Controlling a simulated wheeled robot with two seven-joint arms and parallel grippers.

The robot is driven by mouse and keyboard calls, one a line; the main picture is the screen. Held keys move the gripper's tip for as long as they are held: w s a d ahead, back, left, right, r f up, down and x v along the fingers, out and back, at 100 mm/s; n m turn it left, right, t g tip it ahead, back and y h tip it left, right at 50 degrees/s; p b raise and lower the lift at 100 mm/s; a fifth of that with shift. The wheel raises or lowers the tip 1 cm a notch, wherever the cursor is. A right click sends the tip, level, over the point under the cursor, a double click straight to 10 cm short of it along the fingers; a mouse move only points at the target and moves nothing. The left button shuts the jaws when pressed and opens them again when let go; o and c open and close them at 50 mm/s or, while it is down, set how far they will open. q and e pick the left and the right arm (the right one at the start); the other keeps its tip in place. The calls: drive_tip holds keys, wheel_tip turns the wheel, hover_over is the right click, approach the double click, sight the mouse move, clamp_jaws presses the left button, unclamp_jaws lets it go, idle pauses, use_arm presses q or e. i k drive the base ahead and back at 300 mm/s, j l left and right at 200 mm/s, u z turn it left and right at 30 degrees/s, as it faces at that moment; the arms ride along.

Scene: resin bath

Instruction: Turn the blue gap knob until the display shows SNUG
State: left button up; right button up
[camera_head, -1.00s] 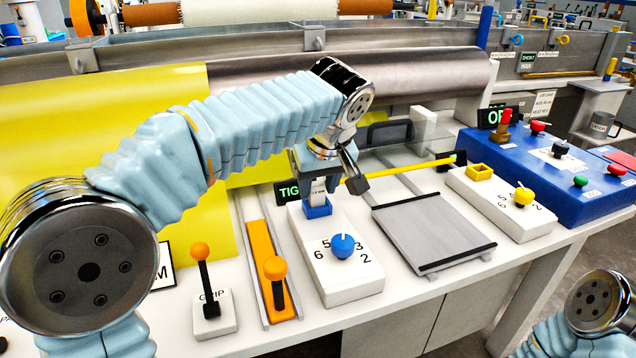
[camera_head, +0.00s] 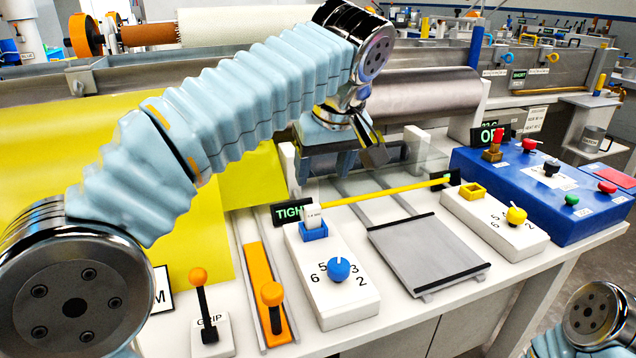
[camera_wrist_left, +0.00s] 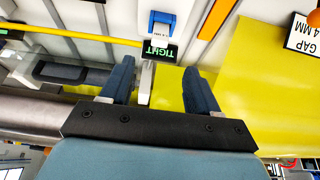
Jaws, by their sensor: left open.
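The blue gap knob (camera_head: 339,269) sits on a white box (camera_head: 345,312) with numbers around it; its white mark points roughly away from me. Behind it, the small black display (camera_head: 293,212) reads TIGHT in green. The display also shows in the left wrist view (camera_wrist_left: 160,50), beyond the fingertips. My left gripper (camera_head: 325,165) is above and behind the knob box, its blue fingers partly hidden by my wrist. In the left wrist view my left gripper (camera_wrist_left: 158,70) is open, with no knob between its fingers. My right gripper is out of view; only part of that arm shows at lower right.
Left of the knob box are an orange-knobbed slider (camera_head: 272,295) and a GRIP lever (camera_head: 199,290). A grey plate (camera_head: 428,255) lies to its right, then a yellow-knob box (camera_head: 500,228) and a blue control box (camera_head: 545,190). A yellow rod (camera_head: 385,190) crosses behind.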

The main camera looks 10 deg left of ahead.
sight(338, 268)
drive_tip(key=k, duration=1)
